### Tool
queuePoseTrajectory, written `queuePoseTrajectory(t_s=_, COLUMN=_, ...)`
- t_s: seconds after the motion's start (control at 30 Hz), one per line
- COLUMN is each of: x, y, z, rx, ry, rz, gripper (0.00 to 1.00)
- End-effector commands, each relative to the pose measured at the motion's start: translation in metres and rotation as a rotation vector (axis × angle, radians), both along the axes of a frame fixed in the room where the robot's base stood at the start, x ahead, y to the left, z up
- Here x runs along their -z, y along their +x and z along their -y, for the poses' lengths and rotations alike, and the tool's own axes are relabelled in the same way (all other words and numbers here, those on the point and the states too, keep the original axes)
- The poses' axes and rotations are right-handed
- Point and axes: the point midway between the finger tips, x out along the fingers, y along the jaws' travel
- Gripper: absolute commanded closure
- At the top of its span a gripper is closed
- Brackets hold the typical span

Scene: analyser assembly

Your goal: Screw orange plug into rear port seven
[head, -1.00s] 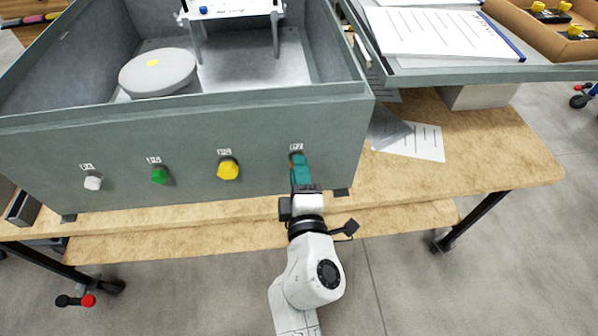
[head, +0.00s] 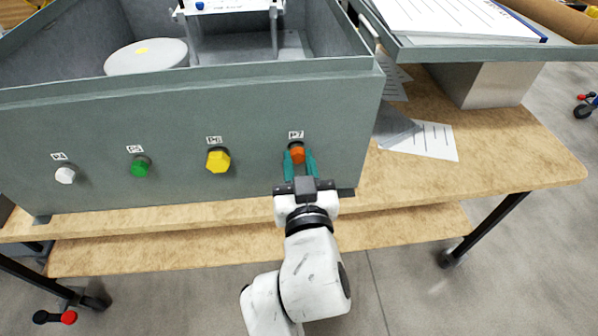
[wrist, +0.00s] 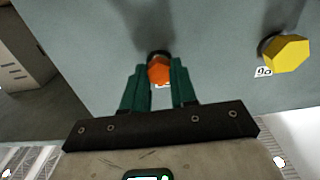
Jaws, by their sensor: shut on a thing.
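The orange plug (head: 297,154) sits at port P7, the rightmost labelled port on the grey analyser housing (head: 250,105). In the wrist view the orange hexagonal plug (wrist: 159,70) is against the grey wall, with a dark ring behind it. My gripper (head: 300,160) has its green fingers on either side of the plug; in the wrist view the gripper (wrist: 159,78) is shut on it. How deep the plug sits in the port is hidden.
A yellow plug (head: 218,160), a green plug (head: 140,167) and a white plug (head: 66,175) sit in the ports to the left. The wooden bench (head: 430,190) extends below and right, with a paper sheet (head: 425,140) on it.

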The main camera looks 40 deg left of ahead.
Motion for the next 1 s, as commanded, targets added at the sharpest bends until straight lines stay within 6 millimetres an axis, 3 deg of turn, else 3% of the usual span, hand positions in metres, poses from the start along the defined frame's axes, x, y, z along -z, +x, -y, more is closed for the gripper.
queuePoseTrajectory(t_s=0.4, x=0.0035, y=0.0001, z=-0.0005, rx=0.001, ry=0.321, rz=-0.379, gripper=1.00)
queuePoseTrajectory(t_s=0.7, x=0.0016, y=0.0004, z=-0.0002, rx=0.002, ry=0.351, rz=-0.417, gripper=1.00)
queuePoseTrajectory(t_s=0.73, x=0.0016, y=0.0004, z=-0.0002, rx=0.002, ry=0.351, rz=-0.417, gripper=0.72)
queuePoseTrajectory(t_s=0.9, x=0.0011, y=0.0003, z=-0.0002, rx=0.001, ry=0.351, rz=-0.414, gripper=0.56)
queuePoseTrajectory(t_s=1.0, x=0.0007, y=0.0003, z=-0.0002, rx=0.001, ry=0.351, rz=-0.414, gripper=0.54)
